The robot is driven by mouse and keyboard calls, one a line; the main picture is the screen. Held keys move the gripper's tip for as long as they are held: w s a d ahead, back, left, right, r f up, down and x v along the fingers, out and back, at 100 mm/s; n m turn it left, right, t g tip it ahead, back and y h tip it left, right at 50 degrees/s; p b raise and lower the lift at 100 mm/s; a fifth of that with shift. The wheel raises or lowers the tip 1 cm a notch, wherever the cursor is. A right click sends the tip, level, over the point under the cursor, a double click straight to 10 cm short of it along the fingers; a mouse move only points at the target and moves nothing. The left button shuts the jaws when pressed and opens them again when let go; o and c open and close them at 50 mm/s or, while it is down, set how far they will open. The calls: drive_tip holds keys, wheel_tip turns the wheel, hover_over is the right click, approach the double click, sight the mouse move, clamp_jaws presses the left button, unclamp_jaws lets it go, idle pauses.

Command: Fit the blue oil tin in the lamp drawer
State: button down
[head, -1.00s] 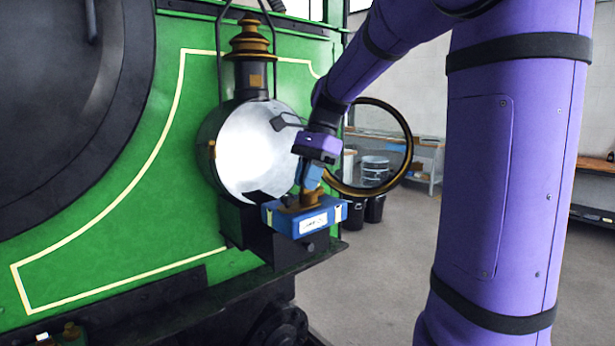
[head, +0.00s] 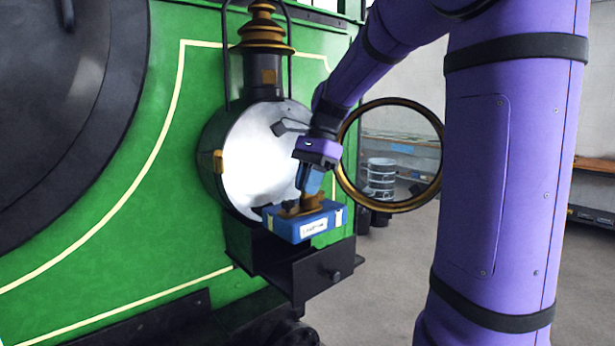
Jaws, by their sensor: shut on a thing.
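The blue oil tin (head: 294,232) is a flat box with a white label and a brass-coloured fitting on top. My gripper (head: 311,192) is shut on that top fitting and holds the tin level. The lamp drawer (head: 318,274) is a black box with a round knob, pulled out below the big lamp. The tin is above the drawer in the picture and covers part of its opening. I cannot tell whether the tin touches the drawer's rim. The inside of the drawer is mostly hidden.
The round black lamp (head: 258,150) with its pale reflector stands right behind my gripper. Its brass-rimmed glass door (head: 352,178) is swung open to the right, close to my wrist. The green tram front (head: 120,220) fills the left. Open floor lies at the right.

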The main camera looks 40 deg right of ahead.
sight(322, 204)
drive_tip(key=shift+f, duration=4.85)
drive_tip(key=shift+f, duration=1)
drive_tip(key=c, duration=1.1)
unclamp_jaws()
drive_tip(key=shift+s, duration=0.1)
drive_tip(key=shift+o, duration=0.2)
drive_tip(key=v, duration=1.1)
drive_tip(key=shift+a, duration=0.1)
drive_tip(key=shift+a, duration=0.1)
drive_tip(key=s+a+n+t+h, duration=0.4)
drive_tip(key=s+a+n+t, duration=0.1)
drive_tip(key=s+a+n, duration=0.9)
drive_tip(key=s+n, duration=0.3)
drive_tip(key=s, duration=0.1)
drive_tip(key=shift+s+a+n+t+h, duration=0.3)
drive_tip(key=shift+s+a, duration=0.05)
drive_tip(key=shift+a, duration=0.05)
